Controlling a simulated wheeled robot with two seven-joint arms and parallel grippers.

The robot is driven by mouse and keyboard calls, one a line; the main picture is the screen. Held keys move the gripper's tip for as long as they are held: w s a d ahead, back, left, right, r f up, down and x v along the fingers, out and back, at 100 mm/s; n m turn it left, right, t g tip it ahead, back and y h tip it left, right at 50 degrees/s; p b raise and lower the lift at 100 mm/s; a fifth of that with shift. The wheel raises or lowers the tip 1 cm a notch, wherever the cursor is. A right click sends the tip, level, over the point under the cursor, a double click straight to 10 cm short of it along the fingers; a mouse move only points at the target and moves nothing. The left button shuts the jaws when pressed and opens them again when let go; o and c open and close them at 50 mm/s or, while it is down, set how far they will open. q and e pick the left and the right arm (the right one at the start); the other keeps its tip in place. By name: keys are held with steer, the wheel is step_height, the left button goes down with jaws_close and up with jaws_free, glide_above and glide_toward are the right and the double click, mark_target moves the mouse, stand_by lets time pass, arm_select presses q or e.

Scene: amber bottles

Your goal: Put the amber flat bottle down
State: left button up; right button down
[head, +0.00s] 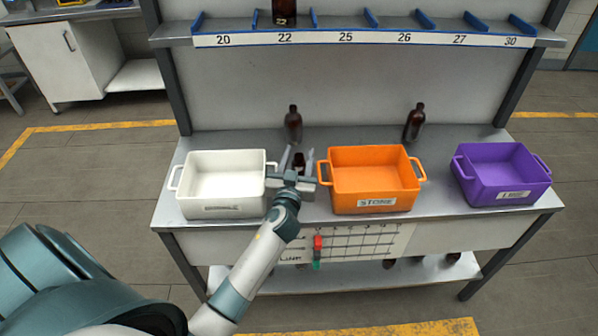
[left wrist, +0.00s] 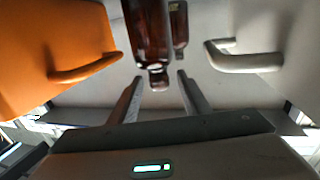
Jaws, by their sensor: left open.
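My left gripper (head: 298,155) is open in the gap between the white and orange crates. An amber bottle (head: 299,161) stands between its fingers, partly hidden by the gripper in the head view. In the left wrist view this bottle (left wrist: 148,38) has its neck end between the two open fingertips (left wrist: 160,76), with space on both sides. A second amber bottle (head: 293,123) stands just behind it, and it also shows in the left wrist view (left wrist: 179,25). I cannot tell from its shape which one is flat. My right gripper is not in view.
The white crate (head: 223,208) is close left of the gripper, the orange crate (head: 338,196) close right. A purple crate (head: 482,193) stands farther right. Another amber bottle (head: 414,122) stands behind the orange crate. A numbered shelf (head: 365,40) above holds an amber bottle (head: 284,12).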

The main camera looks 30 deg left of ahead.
arm_select(q)
steer(key=shift+w, duration=0.1)
stand_by(0.4)
jaws_close()
step_height(320, 180, up, 10)
steer(key=shift+r, duration=0.1)
stand_by(0.5)
stand_by(0.5)
